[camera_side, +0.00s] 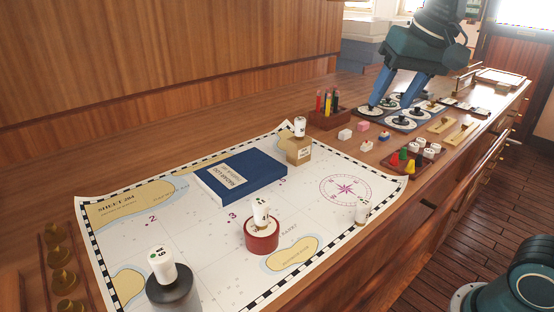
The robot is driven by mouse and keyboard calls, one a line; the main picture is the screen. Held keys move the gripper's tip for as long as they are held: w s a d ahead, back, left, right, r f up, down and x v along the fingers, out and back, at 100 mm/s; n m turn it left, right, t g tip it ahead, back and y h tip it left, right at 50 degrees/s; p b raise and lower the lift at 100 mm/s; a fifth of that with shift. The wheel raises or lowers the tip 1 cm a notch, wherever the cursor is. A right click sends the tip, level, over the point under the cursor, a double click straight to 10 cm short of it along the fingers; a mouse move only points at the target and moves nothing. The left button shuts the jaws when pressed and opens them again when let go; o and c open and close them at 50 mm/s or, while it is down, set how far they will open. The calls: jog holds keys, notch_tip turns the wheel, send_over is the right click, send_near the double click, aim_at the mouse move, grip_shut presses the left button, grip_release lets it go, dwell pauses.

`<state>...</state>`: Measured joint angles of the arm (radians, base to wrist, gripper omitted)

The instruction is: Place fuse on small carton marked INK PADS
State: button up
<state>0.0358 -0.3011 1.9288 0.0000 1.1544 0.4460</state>
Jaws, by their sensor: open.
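Similar white cylinders stand on a red round tin (262,238), on a dark round pot (172,292) at the front, and on the chart's right part (361,211). My gripper (393,96) is at the upper right, pointing down with its blue fingers apart. Its fingertips are over a dark tray of round discs (406,120), well away from the carton. I see nothing between them.
A blue book (240,178) lies on the chart (185,225). A pencil holder (328,117), small blocks (364,146) and a tray of coloured pegs (413,159) lie between chart and gripper. Brass pieces (63,279) sit at the left. A wooden wall runs behind.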

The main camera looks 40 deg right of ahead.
jog(key=s+a+f+n+t, duration=0.1)
jog(key=s+f+n, duration=0.4)
jog(key=s+f, duration=0.4)
jog(key=shift+s+f+n, duration=0.3)
jog(key=shift+s+f, duration=0.1)
jog(key=shift+s, duration=1.3)
